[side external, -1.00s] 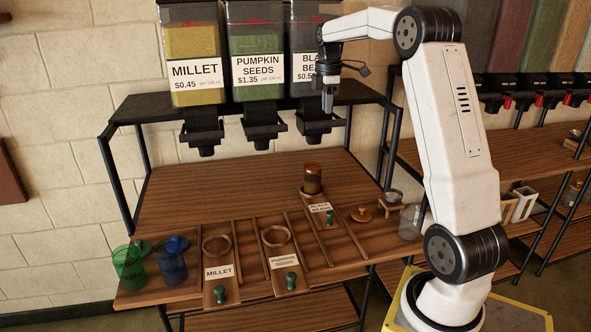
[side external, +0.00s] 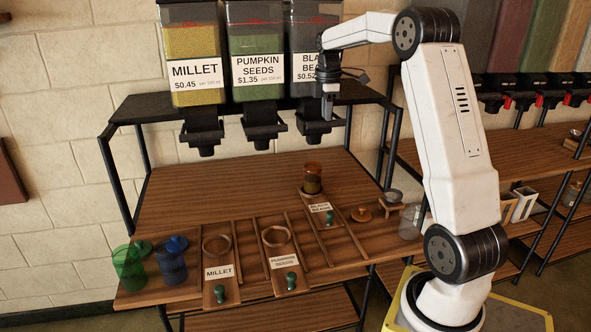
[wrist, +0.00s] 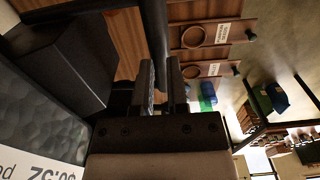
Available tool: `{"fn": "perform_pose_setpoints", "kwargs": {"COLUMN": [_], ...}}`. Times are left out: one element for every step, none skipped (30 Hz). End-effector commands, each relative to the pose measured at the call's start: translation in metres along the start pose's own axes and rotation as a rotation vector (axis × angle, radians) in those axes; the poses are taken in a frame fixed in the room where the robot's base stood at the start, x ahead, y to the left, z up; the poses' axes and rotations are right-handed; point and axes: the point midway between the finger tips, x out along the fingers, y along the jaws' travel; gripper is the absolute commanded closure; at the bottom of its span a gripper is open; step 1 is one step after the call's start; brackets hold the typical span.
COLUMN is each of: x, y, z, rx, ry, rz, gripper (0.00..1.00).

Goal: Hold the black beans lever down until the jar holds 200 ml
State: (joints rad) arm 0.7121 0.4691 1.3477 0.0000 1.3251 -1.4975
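The black beans dispenser (side external: 301,78) hangs at the right of the row, its label partly hidden by my wrist. Its black spout (side external: 309,133) is above the table; I cannot make out the lever. My gripper (side external: 327,117) points down in front of this spout. In the wrist view, the fingers (wrist: 161,75) stand apart with a narrow gap, beside a dark block (wrist: 60,65) of the dispenser. I cannot tell whether they touch the lever. The amber jar (side external: 312,180) stands upright below the spout on its labelled board; dark contents seem to show inside.
Millet (side external: 192,70) and pumpkin seeds (side external: 255,70) dispensers stand to the left. Two empty ring boards lie below them. Green (side external: 128,268) and blue (side external: 171,265) jars stand at the front left.

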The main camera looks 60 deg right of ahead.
Motion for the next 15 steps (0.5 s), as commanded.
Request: {"fn": "perform_pose_setpoints", "kwargs": {"x": [0.0002, 0.0004, 0.0009, 0.0013, 0.0017, 0.0025, 0.0031, 0.0037, 0.0045, 0.0052, 0.0059, 0.0067, 0.0074, 0.0081, 0.0081], "y": [0.0, 0.0, 0.0, 0.0, 0.0001, 0.0001, 0.0001, 0.0001, 0.0001, 0.0001, 0.0, 0.0, 0.0, -0.0001, -0.0001], "z": [0.0, 0.0, 0.0, 0.0, 0.0, 0.0, 0.0, 0.0, 0.0, 0.0, 0.0, 0.0, 0.0, 0.0, 0.0], "rx": [0.0, 0.0, 0.0, 0.0, 0.0, 0.0, 0.0, 0.0, 0.0, 0.0, 0.0, 0.0, 0.0, 0.0, 0.0], "ry": [0.0, 0.0, 0.0, 0.0, 0.0, 0.0, 0.0, 0.0, 0.0, 0.0, 0.0, 0.0, 0.0, 0.0, 0.0], "rz": [0.0, 0.0, 0.0, 0.0, 0.0, 0.0, 0.0, 0.0, 0.0, 0.0, 0.0, 0.0, -0.001, -0.001, -0.001], "gripper": [0.82, 0.82, 0.82, 0.82, 0.82, 0.82, 0.82, 0.82, 0.82, 0.82, 0.82, 0.82, 0.82, 0.82, 0.82]}}
